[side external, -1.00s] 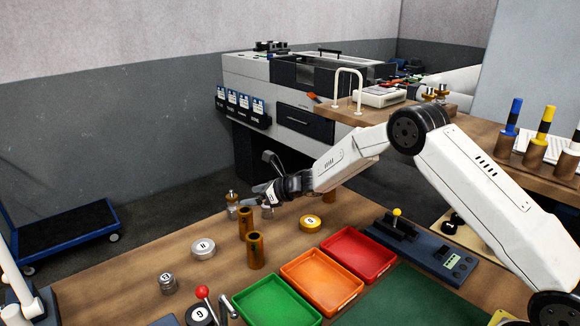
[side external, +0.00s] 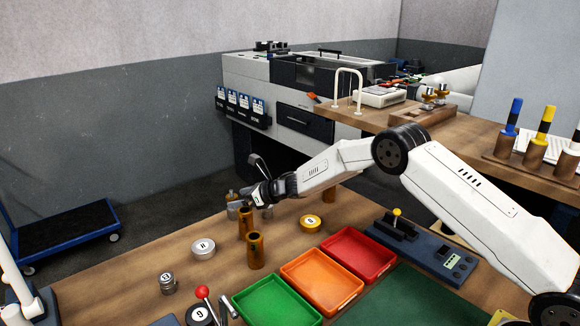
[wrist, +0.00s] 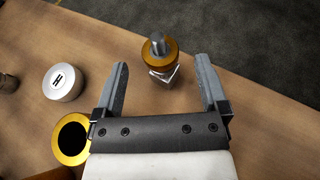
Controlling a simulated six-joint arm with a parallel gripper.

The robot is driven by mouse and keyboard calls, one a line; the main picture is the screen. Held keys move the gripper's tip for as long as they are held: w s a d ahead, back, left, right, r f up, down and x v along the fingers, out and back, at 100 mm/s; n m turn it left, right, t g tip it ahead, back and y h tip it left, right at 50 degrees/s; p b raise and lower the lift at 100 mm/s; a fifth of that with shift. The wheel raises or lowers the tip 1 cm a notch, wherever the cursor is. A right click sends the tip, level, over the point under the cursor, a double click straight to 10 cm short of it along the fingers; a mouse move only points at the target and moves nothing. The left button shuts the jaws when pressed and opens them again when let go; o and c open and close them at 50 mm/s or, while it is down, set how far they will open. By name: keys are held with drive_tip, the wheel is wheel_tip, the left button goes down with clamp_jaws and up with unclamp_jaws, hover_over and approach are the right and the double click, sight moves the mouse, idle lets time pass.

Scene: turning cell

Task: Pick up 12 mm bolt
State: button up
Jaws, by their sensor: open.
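In the wrist view, a silver bolt-like piece with a gold collar (wrist: 158,52) and an angular silver lower part stands on the wooden bench. No size mark is readable on it. My gripper (wrist: 161,63) is open, with one finger to each side of this piece and nothing held. In the side view the same piece seems to be the small silver and brass one (side external: 231,203) at the bench's far edge, partly hidden by my gripper (side external: 242,204). I cannot tell whether a finger touches it.
A brass hollow cylinder (side external: 257,251) and another (side external: 246,222) stand close to my gripper. A silver disc (side external: 203,249) and a gold disc (side external: 310,223) lie on the bench. Green (side external: 248,318), orange and red trays stand nearer the camera.

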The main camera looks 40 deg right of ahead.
sight(237, 198)
drive_tip(key=shift+x, duration=1.65)
